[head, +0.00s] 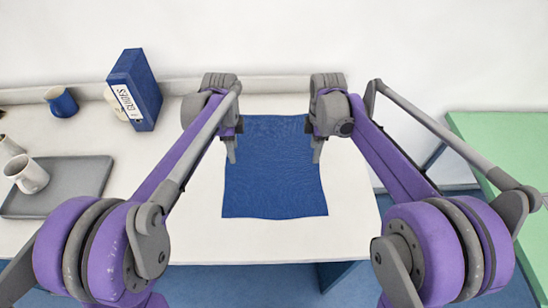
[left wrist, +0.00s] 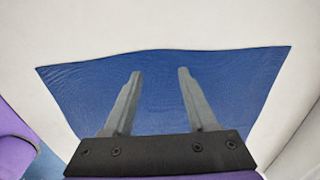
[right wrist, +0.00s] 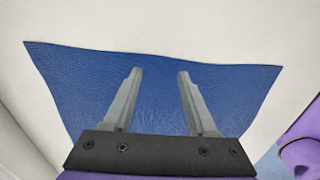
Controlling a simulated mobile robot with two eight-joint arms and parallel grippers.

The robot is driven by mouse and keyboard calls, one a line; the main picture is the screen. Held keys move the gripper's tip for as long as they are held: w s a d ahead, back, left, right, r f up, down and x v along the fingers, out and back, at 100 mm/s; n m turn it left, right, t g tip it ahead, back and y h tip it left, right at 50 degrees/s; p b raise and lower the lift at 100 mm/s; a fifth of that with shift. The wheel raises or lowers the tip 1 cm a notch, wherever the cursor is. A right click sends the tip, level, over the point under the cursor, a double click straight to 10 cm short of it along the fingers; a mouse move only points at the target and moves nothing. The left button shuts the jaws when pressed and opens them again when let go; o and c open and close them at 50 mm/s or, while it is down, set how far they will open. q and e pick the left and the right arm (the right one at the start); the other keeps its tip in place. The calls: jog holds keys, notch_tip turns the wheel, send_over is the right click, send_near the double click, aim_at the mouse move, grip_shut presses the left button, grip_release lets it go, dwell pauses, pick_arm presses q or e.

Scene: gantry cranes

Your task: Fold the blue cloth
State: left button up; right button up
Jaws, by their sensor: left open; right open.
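The blue cloth (head: 273,180) lies flat and spread out on the white table. Its near edge is slightly wavy, and its far corners are partly hidden by my grippers in the head view. My left gripper (head: 231,155) is at the cloth's left side toward the far end, open and empty. In the left wrist view its two fingers (left wrist: 160,75) are apart over the cloth (left wrist: 230,85). My right gripper (head: 317,155) is at the cloth's right side toward the far end, open and empty. In the right wrist view its fingers (right wrist: 160,75) are apart over the cloth (right wrist: 80,80).
A blue binder (head: 136,88) stands at the back left, with a blue mug (head: 62,102) beside it. A grey tray (head: 80,180) holding a light mug (head: 27,174) is at the left. The white table (head: 350,215) is bare around the cloth. A green surface (head: 510,150) is at the right.

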pick_arm(q)
jog(key=shift+f, duration=0.8)
pick_arm(e)
jog(key=shift+f, duration=0.8)
pick_arm(q)
jog(key=shift+f, duration=0.2)
pick_arm(e)
jog(key=shift+s+f, duration=0.1)
jog(key=shift+f, duration=0.1)
pick_arm(q)
jog(key=shift+s, duration=0.15)
jog(key=shift+c, duration=1)
pick_arm(e)
jog(key=shift+s, duration=0.1)
jog(key=shift+c, duration=1)
pick_arm(q)
grip_shut()
pick_arm(e)
grip_shut()
pick_arm(q)
jog(key=shift+r, duration=0.1)
pick_arm(e)
jog(key=shift+r, duration=0.1)
